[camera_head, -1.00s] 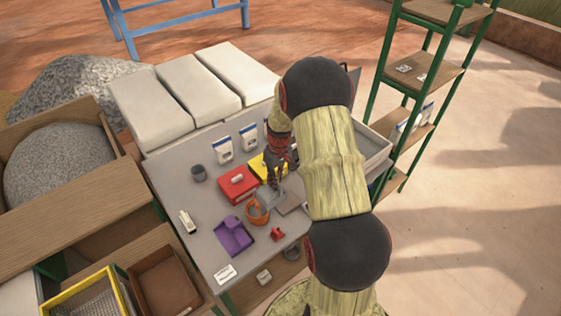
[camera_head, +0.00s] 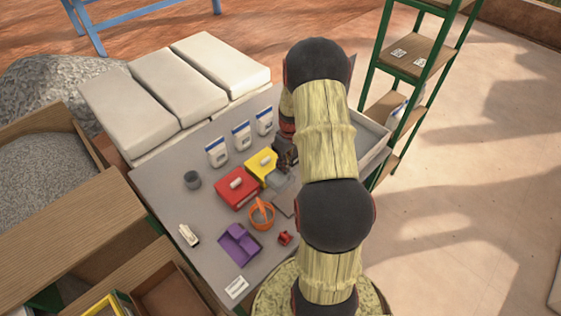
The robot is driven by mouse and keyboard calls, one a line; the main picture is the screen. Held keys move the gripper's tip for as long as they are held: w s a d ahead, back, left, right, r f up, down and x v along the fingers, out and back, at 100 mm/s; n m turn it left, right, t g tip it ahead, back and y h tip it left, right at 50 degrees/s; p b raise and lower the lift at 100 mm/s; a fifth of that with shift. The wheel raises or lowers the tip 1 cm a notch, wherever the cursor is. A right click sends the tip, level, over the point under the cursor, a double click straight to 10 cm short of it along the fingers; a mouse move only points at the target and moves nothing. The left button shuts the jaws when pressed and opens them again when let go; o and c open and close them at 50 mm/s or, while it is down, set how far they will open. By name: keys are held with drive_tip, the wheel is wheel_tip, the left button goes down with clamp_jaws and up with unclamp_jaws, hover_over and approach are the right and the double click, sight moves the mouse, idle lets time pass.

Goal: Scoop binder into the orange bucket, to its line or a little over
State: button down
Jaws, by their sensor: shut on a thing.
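The orange bucket (camera_head: 270,221) stands upright on the grey worktable, with an orange strip across its top. Its line cannot be made out, and its fill is too small to judge. My gripper (camera_head: 287,160) is beyond and to the right of the bucket, beside the yellow box (camera_head: 255,160). It is shut, and a pale grey scoop-like thing (camera_head: 280,184) shows just below it, apparently in its jaws. My arm hides part of the gripper and the table to the right. Which container holds the binder cannot be told.
A red box (camera_head: 232,192) adjoins the yellow box. A purple tray (camera_head: 238,246) and a small red thing (camera_head: 285,238) lie in front. A grey cup (camera_head: 192,180) and white bags (camera_head: 217,153) stand behind. A grey bin (camera_head: 374,160) is at right. The table's left side is mostly clear.

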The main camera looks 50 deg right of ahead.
sight(281, 182)
drive_tip(key=shift+s+a+f, duration=0.15)
drive_tip(key=shift+s+a, duration=0.05)
drive_tip(key=shift+s, duration=0.05)
drive_tip(key=shift+w+a+f+b, duration=0.2)
drive_tip(key=shift+f+b, duration=0.1)
drive_tip(key=shift+f, duration=0.2)
drive_tip(key=shift+a+f+b, duration=0.4)
drive_tip(key=shift+a+f, duration=0.05)
drive_tip(key=shift+f, duration=0.35)
drive_tip(key=shift+a+f+b, duration=0.35)
drive_tip(key=shift+a+f, duration=0.05)
drive_tip(key=shift+f, duration=0.35)
drive_tip(key=shift+a+r+h+b, duration=0.1)
drive_tip(key=shift+a+h+b, duration=0.55)
drive_tip(key=shift+h+b, duration=0.05)
drive_tip(key=shift+b, duration=0.4)
drive_tip(key=shift+a+h+b, duration=0.2)
drive_tip(key=shift+h+b, duration=0.1)
drive_tip(key=shift+b, duration=0.1)
drive_tip(key=shift+a+r+b, duration=0.1)
drive_tip(key=shift+a+b, duration=0.15)
drive_tip(key=shift+b, duration=0.4)
drive_tip(key=shift+w+a+r+h+b, duration=0.15)
drive_tip(key=shift+a+h+b, duration=0.55)
drive_tip(key=shift+b, duration=1.5)
drive_tip(key=shift+s+a+r+h+b, duration=0.1)
drive_tip(key=shift+a+h+b, duration=0.55)
drive_tip(key=shift+b, duration=1.55)
drive_tip(key=shift+r, duration=0.15)
